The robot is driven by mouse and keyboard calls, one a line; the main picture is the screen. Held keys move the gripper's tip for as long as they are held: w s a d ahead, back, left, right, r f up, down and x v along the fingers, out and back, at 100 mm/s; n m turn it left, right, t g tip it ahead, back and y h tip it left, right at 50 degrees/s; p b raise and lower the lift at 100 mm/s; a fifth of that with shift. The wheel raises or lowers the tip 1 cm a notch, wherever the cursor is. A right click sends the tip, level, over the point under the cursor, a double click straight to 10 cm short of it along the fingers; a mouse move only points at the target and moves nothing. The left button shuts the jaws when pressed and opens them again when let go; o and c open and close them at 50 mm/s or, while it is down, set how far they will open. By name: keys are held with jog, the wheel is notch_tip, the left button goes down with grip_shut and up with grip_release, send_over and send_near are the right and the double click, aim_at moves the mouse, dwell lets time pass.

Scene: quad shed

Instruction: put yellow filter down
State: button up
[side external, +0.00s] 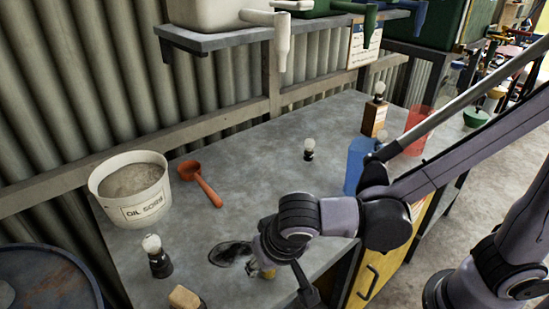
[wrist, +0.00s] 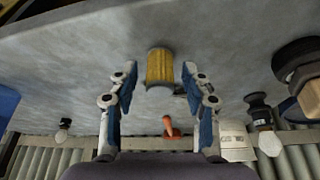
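The yellow filter (wrist: 160,68) is a short ribbed cylinder standing on the grey workbench top. In the wrist view it is between the lines of my two fingers, near their tips, with a visible gap on each side. In the side view only a small yellow part of it (side external: 267,273) shows under my wrist. My gripper (wrist: 159,72) is open, with its blue-padded fingers apart and not touching the filter. In the side view my gripper is low over the bench's front edge and mostly hidden by my arm.
On the workbench (side external: 240,190) are a white oil bucket (side external: 132,195), a red scoop (side external: 202,184), a bulb on a dark base (side external: 157,262), another bulb (side external: 309,149) and a blue container (side external: 357,165). The bench's middle is clear.

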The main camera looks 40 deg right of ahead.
jog(key=shift+r, duration=0.15)
jog(key=d+v, duration=0.1)
jog(key=v, duration=1)
jog(key=w+d+f+n+t, duration=0.1)
jog(key=d, duration=1)
jog(key=w+d+f+n+t+y, duration=0.1)
jog(key=w+d+f, duration=0.1)
jog(key=d, duration=1)
jog(key=shift+w+f+t, duration=0.2)
jog(key=shift+t, duration=0.2)
